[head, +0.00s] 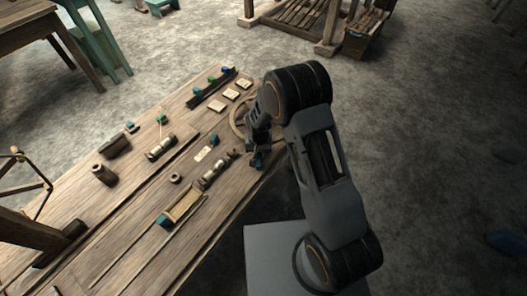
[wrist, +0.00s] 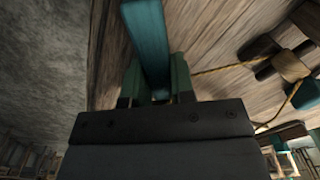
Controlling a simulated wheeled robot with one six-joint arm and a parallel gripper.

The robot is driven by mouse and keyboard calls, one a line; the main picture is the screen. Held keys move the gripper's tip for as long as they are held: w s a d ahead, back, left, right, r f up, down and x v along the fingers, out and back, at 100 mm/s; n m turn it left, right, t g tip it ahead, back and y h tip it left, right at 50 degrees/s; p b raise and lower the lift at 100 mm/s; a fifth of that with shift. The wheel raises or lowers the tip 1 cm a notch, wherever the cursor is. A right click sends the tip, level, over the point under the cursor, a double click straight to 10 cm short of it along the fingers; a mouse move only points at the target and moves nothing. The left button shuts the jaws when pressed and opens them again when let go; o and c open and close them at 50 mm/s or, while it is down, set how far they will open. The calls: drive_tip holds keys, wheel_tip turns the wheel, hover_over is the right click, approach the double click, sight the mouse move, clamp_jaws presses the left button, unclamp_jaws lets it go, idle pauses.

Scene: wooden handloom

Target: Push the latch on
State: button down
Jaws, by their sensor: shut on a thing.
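A teal bar (wrist: 148,40), which may be the latch, runs down from the top of the wrist view to between my fingers. My gripper (wrist: 157,88) is shut on it, with a green-teal finger on each side. In the head view my gripper (head: 257,160) is low at the right edge of the wooden table, beside a round wooden wheel (head: 238,122). My arm and the gripper body hide much of this spot. The latch's seat and its exact position cannot be made out.
The wooden table (head: 130,230) carries a rope-wound roller (head: 215,172), a shallow wooden tray (head: 183,207), a small teal block (head: 214,139) and pale square tiles (head: 230,94). In the wrist view a cord (wrist: 225,68) runs to a wooden piece (wrist: 288,66). Open floor (head: 440,180) lies right.

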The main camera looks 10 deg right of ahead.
drive_tip(key=shift+w, duration=0.1)
drive_tip(key=c, duration=1)
unclamp_jaws()
drive_tip(key=shift+o, duration=0.2)
drive_tip(key=shift+r, duration=0.1)
wheel_tip(320, 180, up, 14)
drive_tip(key=p, duration=0.1)
drive_tip(key=shift+p, duration=0.4)
drive_tip(key=shift+f, duration=0.2)
